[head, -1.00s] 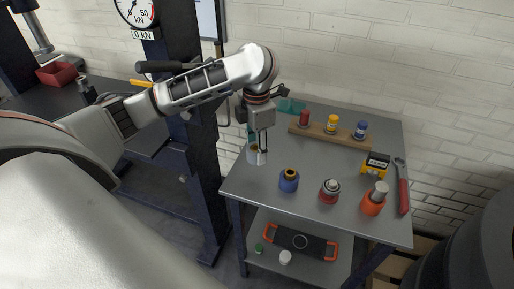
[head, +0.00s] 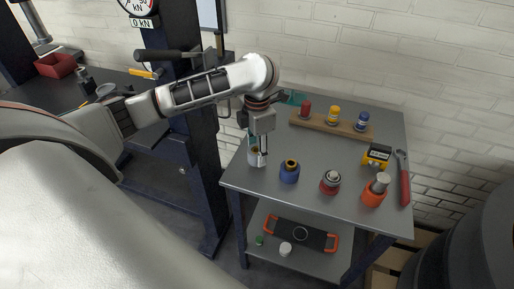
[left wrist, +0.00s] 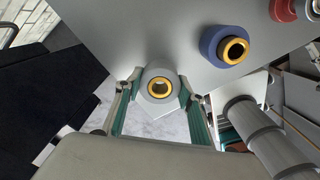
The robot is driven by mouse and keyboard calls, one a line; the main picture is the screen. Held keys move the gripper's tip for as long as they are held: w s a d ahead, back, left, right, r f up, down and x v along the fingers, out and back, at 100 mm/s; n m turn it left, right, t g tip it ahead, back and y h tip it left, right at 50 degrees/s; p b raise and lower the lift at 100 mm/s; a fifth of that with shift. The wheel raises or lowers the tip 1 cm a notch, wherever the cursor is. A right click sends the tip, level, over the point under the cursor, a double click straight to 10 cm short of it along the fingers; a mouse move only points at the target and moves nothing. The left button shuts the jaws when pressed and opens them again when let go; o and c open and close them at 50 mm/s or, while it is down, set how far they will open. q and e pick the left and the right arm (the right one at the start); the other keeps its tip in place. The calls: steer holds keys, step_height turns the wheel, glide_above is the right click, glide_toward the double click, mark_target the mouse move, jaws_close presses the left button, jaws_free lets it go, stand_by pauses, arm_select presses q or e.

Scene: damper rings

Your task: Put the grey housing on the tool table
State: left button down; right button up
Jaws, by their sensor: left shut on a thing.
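The grey housing (left wrist: 160,84), a short light-grey cylinder with a gold ring inside, is upright between the fingers of my left gripper (left wrist: 160,100). The left gripper is shut on it, with teal fingers on both sides. In the head view my left gripper (head: 259,153) points down near the left edge of the tool table (head: 310,160), and the housing (head: 253,158) is partly hidden by the fingers. The housing is at or just above the grey table top; I cannot tell whether it touches. My right gripper is not in view.
A blue housing (head: 289,172) stands close right of my gripper. A red one (head: 330,182) and an orange one (head: 375,190) stand further right. A wooden rack (head: 340,128) with bottles, a yellow device (head: 377,154) and a red-handled wrench (head: 404,185) are on the table. Its middle is clear.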

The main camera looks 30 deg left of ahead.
arm_select(q)
steer(key=shift+f, duration=0.25)
stand_by(0.4)
steer(key=shift+f, duration=0.55)
steer(key=shift+f, duration=0.2)
stand_by(0.3)
steer(key=c, duration=1.2)
jaws_free()
steer(key=shift+f, duration=0.15)
